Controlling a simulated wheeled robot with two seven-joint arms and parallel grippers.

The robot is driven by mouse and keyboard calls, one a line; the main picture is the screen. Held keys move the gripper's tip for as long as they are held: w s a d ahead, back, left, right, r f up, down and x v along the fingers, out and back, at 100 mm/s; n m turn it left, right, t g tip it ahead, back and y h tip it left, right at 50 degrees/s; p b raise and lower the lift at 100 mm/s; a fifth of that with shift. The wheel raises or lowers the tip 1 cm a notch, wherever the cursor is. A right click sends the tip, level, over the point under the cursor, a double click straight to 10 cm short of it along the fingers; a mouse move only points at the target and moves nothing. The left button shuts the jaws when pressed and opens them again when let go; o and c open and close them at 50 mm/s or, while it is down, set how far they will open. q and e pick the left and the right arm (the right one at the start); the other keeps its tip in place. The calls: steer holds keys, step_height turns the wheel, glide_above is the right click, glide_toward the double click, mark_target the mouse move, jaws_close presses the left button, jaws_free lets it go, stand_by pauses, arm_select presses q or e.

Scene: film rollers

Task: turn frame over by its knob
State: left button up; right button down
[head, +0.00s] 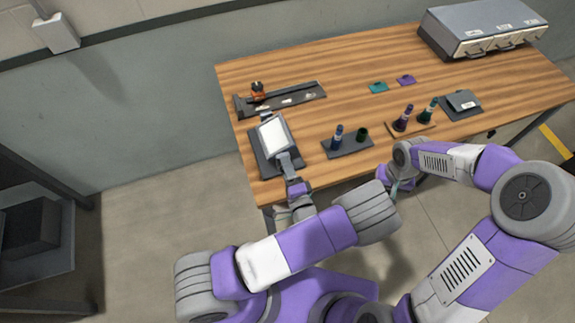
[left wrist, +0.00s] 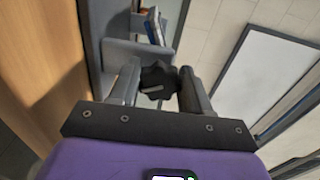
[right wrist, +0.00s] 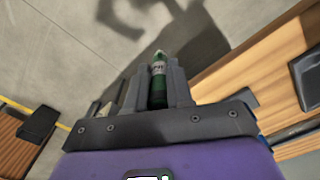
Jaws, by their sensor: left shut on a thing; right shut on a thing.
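The frame (head: 286,126), a grey rim around a white panel, sits tilted over a dark base (head: 262,166) at the table's left front corner. My left gripper (head: 285,158) is at its near end. In the left wrist view my left gripper (left wrist: 158,92) is shut on a black lobed knob (left wrist: 157,80). The frame's far side is hidden there. My right gripper (head: 395,190) is off the table's front edge. In the right wrist view my right gripper (right wrist: 158,88) is shut on a dark green bottle-like thing (right wrist: 158,80) with a pale top.
A dark rail tool (head: 285,97) lies behind the frame. A dark tray (head: 347,146) with a blue and a green piece, a wooden stand (head: 410,128) with upright rollers, and a grey drawer box (head: 480,30) stand to the right.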

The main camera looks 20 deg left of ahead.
arm_select(q)
steer(key=m+p, duration=0.1)
steer(key=m, duration=0.4)
arm_select(e)
steer(key=shift+r, duration=0.95)
arm_select(q)
steer(key=shift+p, duration=0.3)
steer(key=o, duration=1)
steer(key=shift+s, duration=0.1)
